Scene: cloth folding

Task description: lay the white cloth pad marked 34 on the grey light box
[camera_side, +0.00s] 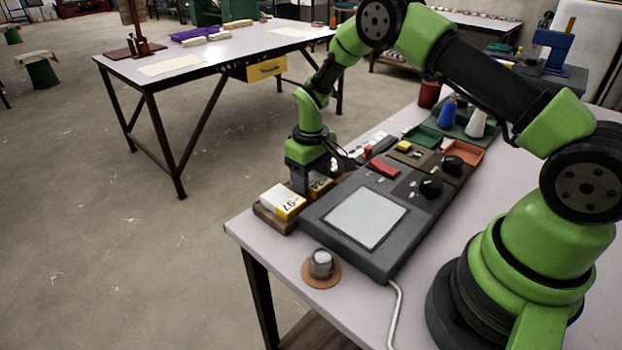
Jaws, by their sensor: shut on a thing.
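My gripper (301,188) points down over a small wooden tray at the left edge of the table. It is shut on a white and yellow pad (320,185), which is partly hidden behind the fingers. The pad's dark number is too small to read surely. A second white pad with a yellow end (284,201) lies in the tray just left of the fingers, its number looking like 97. The grey light box (340,247) lies right of the tray, its pale square panel (365,218) bare.
The wooden tray (265,219) sits against the light box. A metal knob on a round brown base (320,265) stands in front. Black knobs (431,187), a red block (382,168) and small bins (464,156) lie behind the panel. A pale cable (394,310) runs off the front.

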